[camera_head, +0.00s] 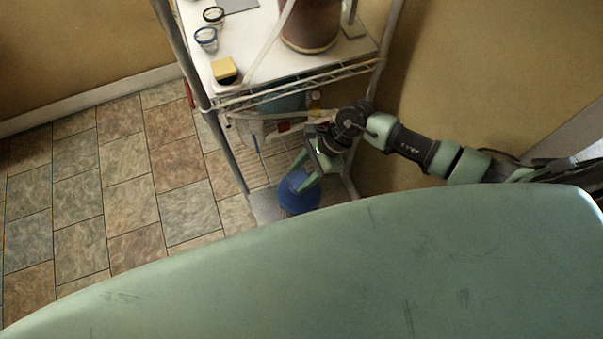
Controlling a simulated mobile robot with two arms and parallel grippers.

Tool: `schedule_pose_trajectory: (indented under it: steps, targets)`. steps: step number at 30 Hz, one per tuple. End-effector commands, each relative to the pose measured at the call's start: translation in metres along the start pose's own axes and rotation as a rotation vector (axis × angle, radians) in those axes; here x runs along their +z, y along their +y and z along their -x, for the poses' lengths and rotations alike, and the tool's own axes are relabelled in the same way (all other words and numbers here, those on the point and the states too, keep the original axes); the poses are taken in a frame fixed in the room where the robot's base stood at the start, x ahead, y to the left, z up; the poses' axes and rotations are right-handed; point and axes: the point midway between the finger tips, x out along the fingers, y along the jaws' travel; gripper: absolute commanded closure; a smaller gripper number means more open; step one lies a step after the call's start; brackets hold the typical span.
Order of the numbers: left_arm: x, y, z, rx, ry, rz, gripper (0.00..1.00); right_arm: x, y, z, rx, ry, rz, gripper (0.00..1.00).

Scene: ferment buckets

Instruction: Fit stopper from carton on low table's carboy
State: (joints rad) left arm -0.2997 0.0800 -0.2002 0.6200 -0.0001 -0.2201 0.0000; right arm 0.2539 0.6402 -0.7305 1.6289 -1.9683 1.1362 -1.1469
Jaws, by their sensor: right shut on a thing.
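My right gripper (311,173) reaches in from the right, low beside the rack, with its pale green fingers pointing down. The fingers overlap the top of a rounded blue vessel (299,197), which may be the carboy. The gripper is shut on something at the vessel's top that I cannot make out. Whether that thing is the stopper, and whether it touches the vessel's mouth, I cannot tell. I cannot identify the carton. My left gripper is not in view.
A metal rack's white top shelf (257,45) holds a brown vessel (311,25), a yellow block (224,69) and two small round items. Rack posts and a wire edge stand close to my right arm. The tiled floor (120,180) at left is clear.

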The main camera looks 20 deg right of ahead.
Motion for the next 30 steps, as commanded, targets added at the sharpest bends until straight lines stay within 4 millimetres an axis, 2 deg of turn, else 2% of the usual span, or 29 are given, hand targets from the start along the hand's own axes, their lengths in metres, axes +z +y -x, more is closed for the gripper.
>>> schedule_pose_trajectory:
  steps: [30]
  targets:
    - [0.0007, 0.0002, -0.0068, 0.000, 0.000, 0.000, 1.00, -0.0014, 0.0001, -0.0015, 0.000, 0.001, -0.001, 0.93]
